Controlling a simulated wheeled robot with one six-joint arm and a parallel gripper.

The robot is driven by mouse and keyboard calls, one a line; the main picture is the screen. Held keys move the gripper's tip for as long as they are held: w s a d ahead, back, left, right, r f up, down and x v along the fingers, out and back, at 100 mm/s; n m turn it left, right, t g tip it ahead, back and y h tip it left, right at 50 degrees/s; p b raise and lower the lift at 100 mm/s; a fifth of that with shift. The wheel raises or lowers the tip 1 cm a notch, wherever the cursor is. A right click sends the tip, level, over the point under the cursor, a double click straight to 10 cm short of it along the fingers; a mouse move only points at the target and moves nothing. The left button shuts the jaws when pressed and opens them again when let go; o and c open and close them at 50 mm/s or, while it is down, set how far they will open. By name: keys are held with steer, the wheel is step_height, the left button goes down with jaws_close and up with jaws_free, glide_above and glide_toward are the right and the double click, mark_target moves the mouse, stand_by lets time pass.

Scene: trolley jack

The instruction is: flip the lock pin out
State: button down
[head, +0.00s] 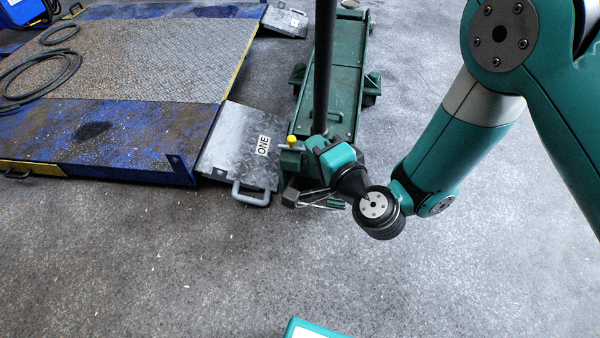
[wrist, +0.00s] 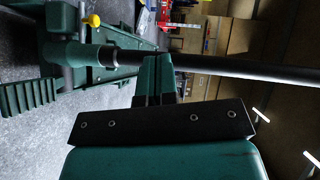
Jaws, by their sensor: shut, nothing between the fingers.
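The lock pin, a metal pin with a yellow knob (head: 292,140), sticks out from the handle socket at the near end of the green trolley jack (head: 330,90). In the wrist view the yellow knob (wrist: 93,19) is at the upper left, beside the green socket (wrist: 62,50). The dark handle pole (head: 324,60) rises from the socket and crosses the wrist view (wrist: 230,68). My gripper (wrist: 159,62) is shut and empty, its green fingers together close to the pole. I cannot tell if they touch it. The knob is apart from my fingers.
A green ribbed pedal (wrist: 28,97) is below the socket in the wrist view. A blue and steel platform (head: 130,60) with coiled cables and a grey ramp plate (head: 240,145) lies left of the jack. The grey floor in front is mostly clear.

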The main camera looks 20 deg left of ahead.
steer(key=s+d+f+m+t+h+b, duration=0.1)
steer(key=f+m+t+b, duration=0.1)
steer(key=f, duration=0.6)
steer(key=s+d+f+m+t+b, duration=0.1)
steer(key=d+f+m+b, duration=0.1)
steer(key=f+b, duration=0.3)
step_height(320, 180, down, 4)
steer(key=shift+f+m+t+h, duration=0.15)
steer(key=shift+m+t+h, duration=0.15)
steer(key=shift+t+h, duration=0.1)
steer(key=shift+w+d, duration=0.1)
